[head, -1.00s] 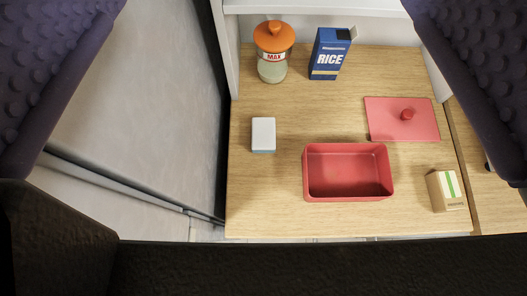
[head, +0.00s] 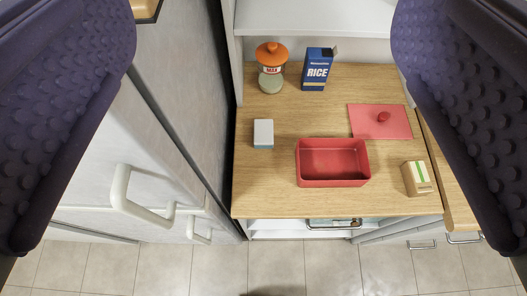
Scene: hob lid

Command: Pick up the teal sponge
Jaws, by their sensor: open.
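The sponge (head: 263,134) is a small block with a whitish top and a teal-blue lower part. It lies on the left part of the wooden counter (head: 275,192), left of the red box. My gripper (head: 264,250) shows as two dark purple, studded fingers at the left and right edges of the view. The fingers are wide apart with nothing between their tips. The gripper is in front of the counter, apart from the sponge.
An open, empty red box (head: 333,163) stands right of the sponge. Its red lid (head: 380,121) lies behind it. A jar with an orange top (head: 271,68) and a rice box (head: 317,69) stand at the back. A small carton (head: 417,179) is at right.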

